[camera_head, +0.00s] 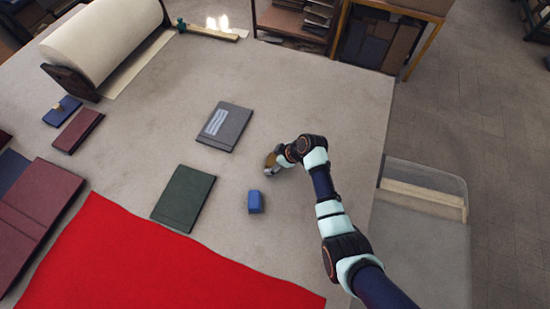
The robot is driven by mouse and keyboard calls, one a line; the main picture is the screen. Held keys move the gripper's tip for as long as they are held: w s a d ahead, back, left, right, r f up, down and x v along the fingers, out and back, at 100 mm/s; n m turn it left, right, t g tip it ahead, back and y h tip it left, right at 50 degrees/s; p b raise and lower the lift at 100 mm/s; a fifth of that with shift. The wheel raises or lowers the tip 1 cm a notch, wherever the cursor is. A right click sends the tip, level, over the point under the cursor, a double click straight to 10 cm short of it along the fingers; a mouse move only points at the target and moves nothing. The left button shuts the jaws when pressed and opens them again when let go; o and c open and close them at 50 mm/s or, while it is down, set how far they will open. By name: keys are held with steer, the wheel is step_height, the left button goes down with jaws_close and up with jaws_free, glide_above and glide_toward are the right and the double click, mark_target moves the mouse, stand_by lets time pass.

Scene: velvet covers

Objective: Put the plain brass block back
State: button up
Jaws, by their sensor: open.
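A small brownish, brass-coloured shape (270,160) shows at the end of my arm, right of the table's middle. It may be the plain brass block, but it is too small and too covered to be sure. My gripper (275,164) is open and points down at this spot, close to the table top. My wrist hides most of the fingers, and I cannot tell whether they touch the shape. A blue block (256,202) stands on the table just below the gripper in the picture, apart from it.
A red cloth (150,265) covers the front of the table. A green cover (183,198) and a grey cover (225,127) lie left of my gripper. Maroon covers (35,220) lie far left. A paper roll (103,40) is at the back. Bare table surrounds the gripper.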

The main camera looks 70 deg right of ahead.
steer(key=p+v, duration=0.1)
steer(key=v, duration=1.1)
steer(key=shift+r, duration=0.15)
steer(key=w+a+r+t+h, duration=0.1)
steer(key=w+a+r, duration=0.4)
steer(key=w+a, duration=0.35)
steer(key=w+a+r, duration=0.5)
steer(key=w+a, duration=0.2)
steer(key=a, duration=0.2)
steer(key=a+r+t, duration=0.2)
steer(key=a+r, duration=0.5)
steer(key=a, duration=0.4)
steer(key=a+r+t+y, duration=0.1)
steer(key=a+r+t, duration=0.2)
steer(key=a+r, duration=0.4)
steer(key=a, duration=0.4)
steer(key=shift+r, duration=0.25)
